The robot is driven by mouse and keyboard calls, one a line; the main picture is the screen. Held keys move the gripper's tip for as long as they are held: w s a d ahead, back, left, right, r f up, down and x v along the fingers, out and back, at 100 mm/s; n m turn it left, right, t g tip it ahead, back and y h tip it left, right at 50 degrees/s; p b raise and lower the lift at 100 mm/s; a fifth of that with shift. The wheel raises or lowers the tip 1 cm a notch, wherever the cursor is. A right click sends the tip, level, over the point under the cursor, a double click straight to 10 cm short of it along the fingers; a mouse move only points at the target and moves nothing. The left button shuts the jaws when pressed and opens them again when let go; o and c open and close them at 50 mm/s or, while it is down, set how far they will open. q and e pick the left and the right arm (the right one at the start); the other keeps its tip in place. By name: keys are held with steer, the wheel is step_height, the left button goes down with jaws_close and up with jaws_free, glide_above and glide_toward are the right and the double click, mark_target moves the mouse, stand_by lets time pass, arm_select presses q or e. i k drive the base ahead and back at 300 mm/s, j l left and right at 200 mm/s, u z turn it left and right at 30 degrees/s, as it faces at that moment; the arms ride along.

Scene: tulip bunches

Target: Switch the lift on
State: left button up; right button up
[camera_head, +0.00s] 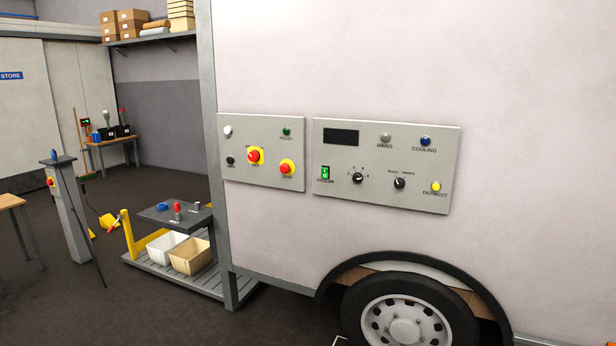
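A grey control panel (261,152) is on the left of the pale trailer wall. It carries a white lamp (227,131), a black button (230,161), a red rotary switch on a yellow plate (254,156), a green lamp (286,132) and a red stop button on a yellow ring (287,168). The small labels are too blurred to read surely, so I cannot tell whether this panel is for the lift. A low grey platform (150,263) with a yellow post stands left of the trailer. Neither gripper is in view.
A second panel (385,164) to the right has a dark display, a green rocker switch, two black knobs, and blue and yellow buttons. A wheel (405,318) is below. A grey post (66,209) with a red button stands at left.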

mark_target(253, 156)
steer(key=i+j+u, duration=0.25)
steer(key=i+j, duration=0.15)
steer(key=i, duration=0.2)
steer(key=i+z, duration=0.15)
steer(key=i, duration=0.65)
